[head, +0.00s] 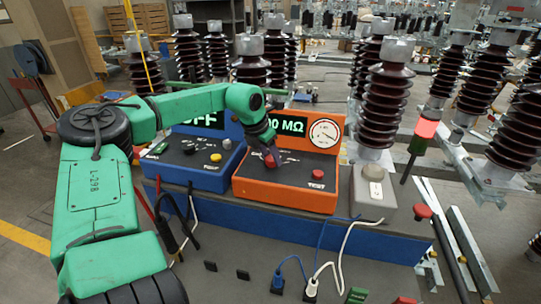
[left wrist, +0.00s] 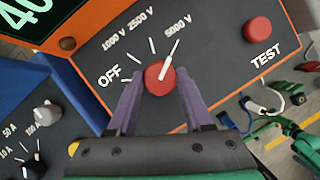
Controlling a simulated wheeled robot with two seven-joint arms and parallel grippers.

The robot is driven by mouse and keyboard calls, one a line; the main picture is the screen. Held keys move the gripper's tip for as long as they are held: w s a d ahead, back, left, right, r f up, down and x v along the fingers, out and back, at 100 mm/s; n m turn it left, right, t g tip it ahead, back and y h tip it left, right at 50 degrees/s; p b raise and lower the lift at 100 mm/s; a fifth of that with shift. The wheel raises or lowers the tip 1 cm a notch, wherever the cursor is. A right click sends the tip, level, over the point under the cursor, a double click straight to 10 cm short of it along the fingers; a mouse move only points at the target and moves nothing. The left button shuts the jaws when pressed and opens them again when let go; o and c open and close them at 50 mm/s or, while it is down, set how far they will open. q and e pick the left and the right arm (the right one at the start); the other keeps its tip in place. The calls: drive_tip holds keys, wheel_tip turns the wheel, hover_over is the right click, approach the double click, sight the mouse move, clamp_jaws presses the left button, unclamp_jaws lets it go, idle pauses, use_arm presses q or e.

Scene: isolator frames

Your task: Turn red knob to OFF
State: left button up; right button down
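The red knob (left wrist: 158,77) sits on the dark panel of the orange meter box (head: 240,188). Its white pointer line points up and right to the 5000 V mark, away from the OFF label at the left of the dial. My left gripper (left wrist: 160,88) has its two purple fingers on either side of the knob, with a small gap showing at each side. In the head view my left gripper (head: 268,152) reaches down over the panel and partly hides the red knob (head: 273,160). My right gripper is not in view.
A red TEST button (left wrist: 257,30) is right of the knob. A blue box (head: 205,178) with its own knobs stands left of the orange one. A grey box (head: 375,193) is at its right. Cables hang along the bench front. Tall brown insulators stand behind.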

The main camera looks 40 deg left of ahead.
use_arm(q)
clamp_jaws()
